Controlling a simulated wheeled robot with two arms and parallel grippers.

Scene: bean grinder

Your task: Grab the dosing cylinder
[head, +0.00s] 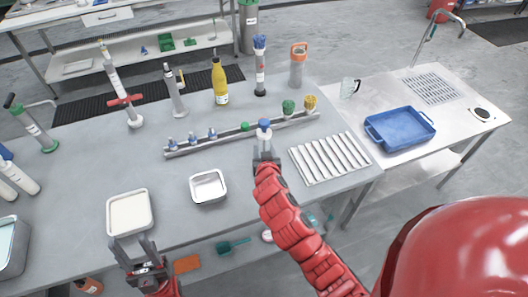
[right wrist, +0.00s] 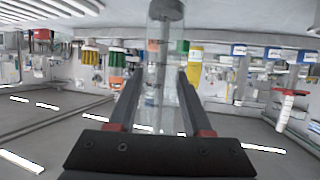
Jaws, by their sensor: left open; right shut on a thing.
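The dosing cylinder appears to be the clear, marked tube with a grey end (right wrist: 160,65) in the right wrist view. It stands between the two fingers of my right gripper (right wrist: 157,95), which is shut on it. In the head view my right gripper (head: 266,157) is at the front side of the long metal rack (head: 230,138), with a blue-topped piece (head: 264,127) just above its tips. The arm hides most of what it holds there. My left gripper (head: 138,257) is open and empty at the table's front edge, just below a white tray (head: 130,213).
A small metal tray (head: 208,187) lies left of my right arm. A ridged white tray (head: 329,158) lies to its right. A yellow bottle (head: 220,82) and several tall tools stand behind the rack. A blue bin (head: 399,128) sits on the right-hand bench.

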